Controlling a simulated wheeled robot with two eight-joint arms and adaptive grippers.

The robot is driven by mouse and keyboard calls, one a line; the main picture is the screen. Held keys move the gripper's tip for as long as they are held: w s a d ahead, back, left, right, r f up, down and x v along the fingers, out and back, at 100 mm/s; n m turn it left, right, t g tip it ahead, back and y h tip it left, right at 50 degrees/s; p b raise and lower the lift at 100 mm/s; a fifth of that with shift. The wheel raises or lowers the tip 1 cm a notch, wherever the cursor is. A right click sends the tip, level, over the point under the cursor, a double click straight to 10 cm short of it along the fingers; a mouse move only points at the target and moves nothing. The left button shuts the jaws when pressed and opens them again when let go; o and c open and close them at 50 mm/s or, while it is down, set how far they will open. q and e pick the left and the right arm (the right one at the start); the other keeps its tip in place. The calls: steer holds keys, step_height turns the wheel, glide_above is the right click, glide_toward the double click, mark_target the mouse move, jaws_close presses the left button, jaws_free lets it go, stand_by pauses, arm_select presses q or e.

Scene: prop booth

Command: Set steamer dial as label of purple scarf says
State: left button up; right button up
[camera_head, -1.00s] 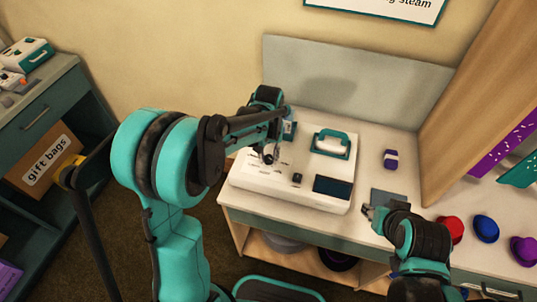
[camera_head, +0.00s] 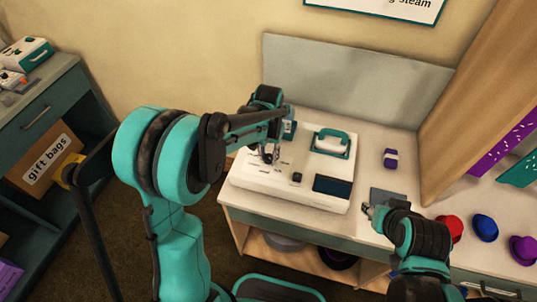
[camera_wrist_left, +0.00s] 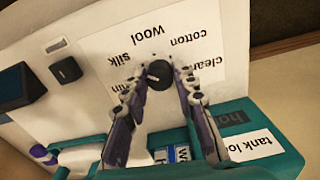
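The white steamer (camera_head: 255,184) stands on the counter with a teal handle and dark panel. In the left wrist view its dark round dial (camera_wrist_left: 159,73) has a pale mark towards the left, and the upside-down words "silk", "wool" and "cotton" are readable around it; other words are partly hidden. My left gripper (camera_head: 269,156) is at the dial, its fingertips close against both sides. My right gripper (camera_head: 369,211) is over the counter's front, apart from the steamer; its opening is unclear. A small folded purple item with a pale band (camera_head: 390,158), possibly the scarf, lies right of the steamer; no label is readable.
A dark flat pad (camera_head: 388,196) lies near my right gripper. Red (camera_head: 452,226), blue (camera_head: 485,228) and purple (camera_head: 523,249) hats stand at the right. A wooden partition (camera_head: 470,115) rises behind them, with purple spotted fabric (camera_head: 502,152) beyond. A grey backboard (camera_head: 350,85) stands behind the steamer.

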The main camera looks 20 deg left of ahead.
mark_target(268, 157)
arm_select(q)
steer(key=o, duration=0.4)
steer(key=shift+r, duration=0.15)
step_height(268, 157, up, 12)
steer(key=shift+f, duration=0.15)
stand_by(0.4)
steer(key=s+a+t, duration=0.1)
steer(key=s+t, duration=0.1)
steer(key=s, duration=0.3)
steer(key=s+a+n+t, duration=0.1)
steer(key=s+t, duration=0.1)
steer(key=s, duration=0.4)
steer(key=s+a+t, duration=0.1)
steer(key=s+t, duration=0.2)
steer(key=s, duration=0.3)
steer(key=shift+s+f, duration=0.1)
steer(key=shift+f, duration=0.3)
